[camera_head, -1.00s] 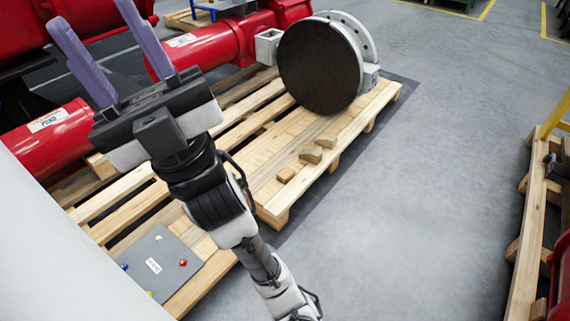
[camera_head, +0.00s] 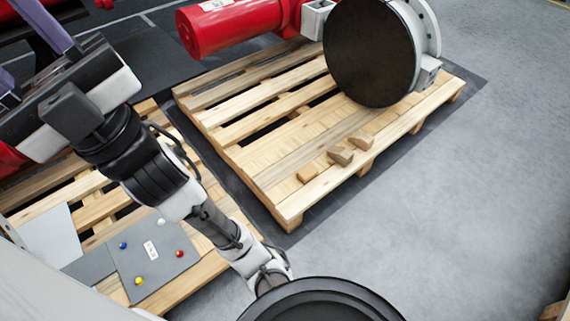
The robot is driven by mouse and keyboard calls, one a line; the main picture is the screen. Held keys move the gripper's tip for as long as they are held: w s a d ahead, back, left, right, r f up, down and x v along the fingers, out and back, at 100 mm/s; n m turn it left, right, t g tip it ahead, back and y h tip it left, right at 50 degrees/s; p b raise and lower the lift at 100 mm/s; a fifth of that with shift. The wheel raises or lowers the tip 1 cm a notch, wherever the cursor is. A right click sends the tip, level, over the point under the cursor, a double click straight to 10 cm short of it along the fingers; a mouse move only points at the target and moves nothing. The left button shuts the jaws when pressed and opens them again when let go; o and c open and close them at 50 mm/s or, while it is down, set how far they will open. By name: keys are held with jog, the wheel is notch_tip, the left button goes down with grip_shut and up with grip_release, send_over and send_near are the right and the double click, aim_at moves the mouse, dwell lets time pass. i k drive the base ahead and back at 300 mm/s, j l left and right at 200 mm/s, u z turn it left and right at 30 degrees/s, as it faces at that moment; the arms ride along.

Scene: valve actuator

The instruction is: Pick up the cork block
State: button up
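Three small brown blocks sit apart from the gripper on the wooden pallet near its front edge: one at the left (camera_head: 307,174), one in the middle (camera_head: 340,155) and one at the right (camera_head: 361,140). They look like cork or wood, and I cannot tell which is meant by the cork block. My gripper (camera_head: 22,55) is at the upper left, with its purple fingers partly cut off by the frame edge. The fingers stand apart and I see nothing between them. The gripper is far to the left of the blocks.
A red valve cylinder (camera_head: 235,30) with a large dark disc (camera_head: 370,52) lies across the pallet (camera_head: 260,160) behind the blocks. A grey board (camera_head: 152,262) with coloured knobs lies on another pallet at the lower left. The grey floor (camera_head: 480,210) at the right is clear.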

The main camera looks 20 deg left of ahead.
aim_at(305, 175)
jog(key=i+l+u, duration=0.25)
jog(key=u, duration=0.2)
jog(key=i+l+u, duration=0.3)
jog(key=u, duration=0.15)
jog(key=i+l+u, duration=0.4)
jog(key=i+l, duration=0.3)
jog(key=i, duration=0.1)
